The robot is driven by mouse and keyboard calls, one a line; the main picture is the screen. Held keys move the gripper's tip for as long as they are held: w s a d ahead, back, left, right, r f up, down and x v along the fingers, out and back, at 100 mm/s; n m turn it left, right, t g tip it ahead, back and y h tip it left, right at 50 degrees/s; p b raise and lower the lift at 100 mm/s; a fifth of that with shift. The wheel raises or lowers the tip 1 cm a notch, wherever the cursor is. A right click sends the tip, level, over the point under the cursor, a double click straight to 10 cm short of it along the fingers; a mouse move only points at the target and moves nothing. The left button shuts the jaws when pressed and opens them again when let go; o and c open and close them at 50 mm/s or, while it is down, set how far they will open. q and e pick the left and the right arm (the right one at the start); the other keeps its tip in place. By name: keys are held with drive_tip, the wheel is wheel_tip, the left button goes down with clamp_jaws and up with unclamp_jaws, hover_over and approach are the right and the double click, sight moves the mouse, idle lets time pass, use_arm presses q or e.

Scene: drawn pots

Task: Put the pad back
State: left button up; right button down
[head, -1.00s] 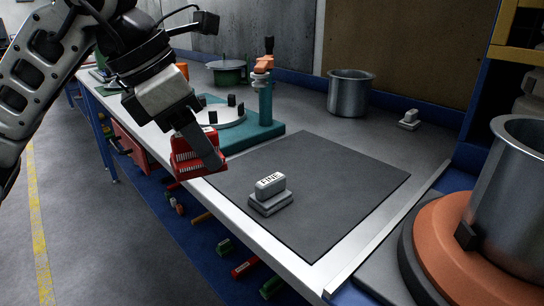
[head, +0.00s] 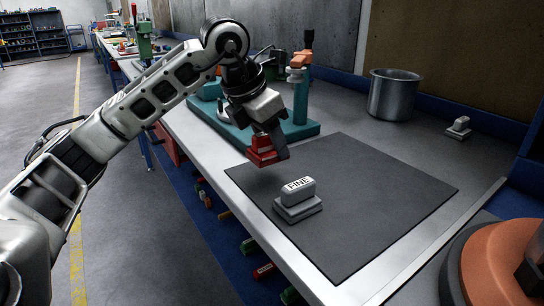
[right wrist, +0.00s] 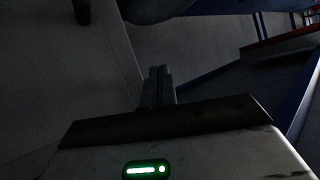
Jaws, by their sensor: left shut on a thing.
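My left gripper (head: 272,140) is shut on a red pad (head: 264,152) and holds it above the far left part of the dark grey mat (head: 390,175). The fingers hide part of the red pad. A grey pad with a pale handle marked FINE (head: 298,198) stands on the mat, in front of the held pad and apart from it. A small pale grey pad (head: 458,128) stands at the back right of the bench. In the right wrist view, my right gripper (right wrist: 158,85) has its fingers together, with nothing seen between them.
A teal stand (head: 300,105) with an upright post is just behind my left gripper. A metal pot (head: 394,95) stands at the back. An orange round base (head: 500,262) is at the lower right. Much of the mat is clear, right of the FINE pad.

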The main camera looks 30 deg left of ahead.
sight(272, 157)
use_arm(q)
drive_tip(key=shift+w+a+f, duration=0.1)
drive_tip(key=shift+w+f, duration=0.3)
drive_tip(key=shift+f, duration=0.1)
drive_tip(key=shift+w+f, duration=0.1)
drive_tip(key=shift+f, duration=1.45)
drive_tip(key=shift+b, duration=0.3)
drive_tip(key=shift+f, duration=0.25)
drive_tip(key=o, duration=0.9)
drive_tip(key=shift+r, duration=0.1)
drive_tip(key=shift+o, duration=0.2)
drive_tip(key=p+v, duration=0.1)
drive_tip(key=v, duration=1)
drive_tip(key=shift+r, duration=0.25)
drive_tip(key=shift+s+r, duration=0.25)
drive_tip(key=shift+r, duration=0.1)
